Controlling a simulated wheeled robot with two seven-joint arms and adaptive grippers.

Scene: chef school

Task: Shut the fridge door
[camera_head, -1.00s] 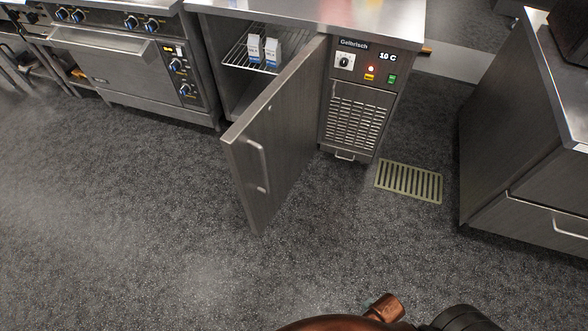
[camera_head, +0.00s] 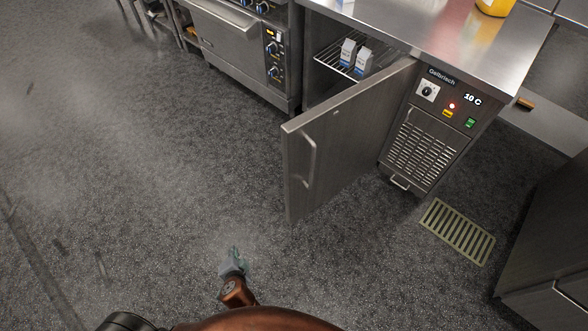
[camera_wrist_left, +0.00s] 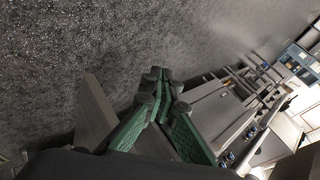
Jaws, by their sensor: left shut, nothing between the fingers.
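The fridge door (camera_head: 345,140) stands wide open in the head view, swung out toward me, with a vertical bar handle (camera_head: 309,160) near its free edge. The fridge's inside shows a wire shelf (camera_head: 328,58) with two small cartons (camera_head: 354,56). My right gripper is not in view.
The fridge's control panel (camera_head: 450,98) and vent stand right of the opening under a steel counter (camera_head: 440,35). An oven (camera_head: 232,45) stands to the left. A floor drain grate (camera_head: 458,232) and a steel cabinet (camera_head: 550,245) are at right. Floor at left is clear.

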